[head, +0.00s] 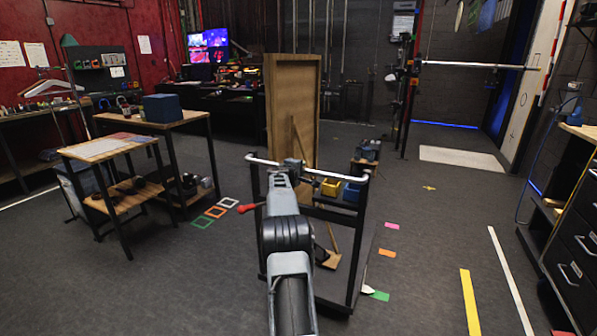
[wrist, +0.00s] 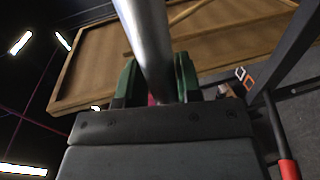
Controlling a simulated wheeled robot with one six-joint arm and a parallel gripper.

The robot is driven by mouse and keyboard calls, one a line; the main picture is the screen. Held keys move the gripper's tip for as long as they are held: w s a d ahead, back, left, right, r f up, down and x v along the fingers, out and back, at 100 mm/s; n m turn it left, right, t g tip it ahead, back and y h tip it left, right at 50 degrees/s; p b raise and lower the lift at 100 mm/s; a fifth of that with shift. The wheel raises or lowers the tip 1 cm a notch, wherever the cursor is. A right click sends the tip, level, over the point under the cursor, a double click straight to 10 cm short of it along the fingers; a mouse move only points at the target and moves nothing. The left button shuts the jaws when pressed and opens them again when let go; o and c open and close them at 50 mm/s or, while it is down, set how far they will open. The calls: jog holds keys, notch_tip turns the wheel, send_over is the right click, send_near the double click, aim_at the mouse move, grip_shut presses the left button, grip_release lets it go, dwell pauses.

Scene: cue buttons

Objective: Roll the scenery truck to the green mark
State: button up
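The scenery truck is a dark wheeled frame (head: 352,245) with a pale push bar (head: 335,169) across its top and a tall wooden flat (head: 292,95) at its far side. A red-handled lever (head: 250,208) sticks out at its left; its red grip also shows in the wrist view (wrist: 288,168). My gripper (head: 290,165) is at the push bar. In the wrist view the bar (wrist: 148,40) runs between the green-sided fingers (wrist: 158,85), which look closed on it. A green square outline (head: 202,222) lies on the floor left of the truck. A small green card (head: 380,296) lies at its right.
Orange (head: 215,212) and white (head: 228,203) outlines lie beside the green one. Pink (head: 392,226) and orange (head: 387,252) cards lie right of the truck. Wooden-topped tables (head: 108,147) stand left, a black drawer cabinet (head: 575,240) right. Floor between truck and cabinet is open.

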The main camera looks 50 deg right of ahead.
jog(key=o, duration=0.3)
jog(key=shift+s+a+b, duration=0.1)
jog(key=shift+a+b, duration=0.25)
jog(key=shift+a, duration=0.15)
jog(key=b+v, duration=0.3)
jog(key=v, duration=0.9)
jog(key=shift+a+r, duration=0.2)
jog(key=shift+a, duration=0.2)
jog(key=shift+s, duration=0.15)
